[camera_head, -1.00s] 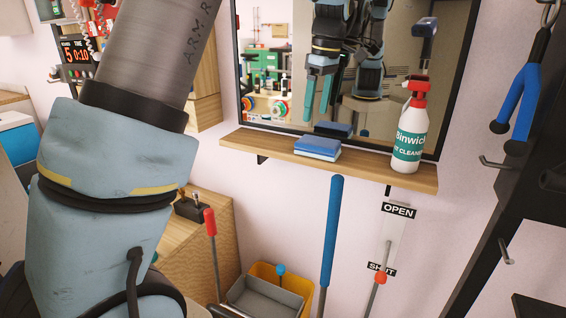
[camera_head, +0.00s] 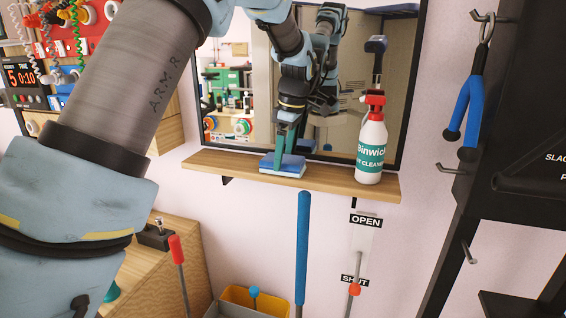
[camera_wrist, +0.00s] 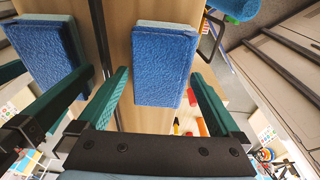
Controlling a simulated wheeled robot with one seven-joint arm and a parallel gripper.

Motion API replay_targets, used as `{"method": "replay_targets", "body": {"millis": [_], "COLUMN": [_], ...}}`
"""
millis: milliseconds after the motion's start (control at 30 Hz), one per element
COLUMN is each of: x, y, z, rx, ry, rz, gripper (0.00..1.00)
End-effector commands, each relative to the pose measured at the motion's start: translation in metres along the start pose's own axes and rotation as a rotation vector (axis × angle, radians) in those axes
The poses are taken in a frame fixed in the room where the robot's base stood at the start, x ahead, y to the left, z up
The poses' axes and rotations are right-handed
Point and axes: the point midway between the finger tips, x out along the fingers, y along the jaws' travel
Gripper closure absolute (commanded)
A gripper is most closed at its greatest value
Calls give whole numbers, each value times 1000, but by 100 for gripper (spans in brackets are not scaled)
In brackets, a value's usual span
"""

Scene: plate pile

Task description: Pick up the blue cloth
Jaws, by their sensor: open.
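The blue cloth (camera_head: 282,163) looks like a flat blue pad with a pale underside and lies on the wooden shelf (camera_head: 340,184) in front of the mirror. In the wrist view the cloth (camera_wrist: 162,60) lies ahead between my two green fingers. My gripper (camera_head: 285,149) points down just over the cloth in the head view; it also shows in the wrist view (camera_wrist: 160,78). The fingers are spread on either side of the cloth and hold nothing. I cannot tell whether the fingertips touch it.
A mirror (camera_head: 236,76) behind the shelf doubles the arm and cloth; the second blue pad in the wrist view is its reflection. A white spray bottle (camera_head: 370,145) with a red top stands right of the cloth. A blue pole (camera_head: 302,250) stands below the shelf.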

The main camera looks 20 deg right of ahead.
Motion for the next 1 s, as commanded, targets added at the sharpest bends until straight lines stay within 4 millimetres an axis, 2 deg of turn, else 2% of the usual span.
{"method": "replay_targets", "body": {"millis": [133, 400, 1000], "x": [14, 16, 16], "y": [0, 0, 0], "z": [0, 0, 0], "rx": [0, 0, 0], "ry": [0, 0, 0], "rz": [0, 1, 1], "gripper": [0, 2, 70]}}
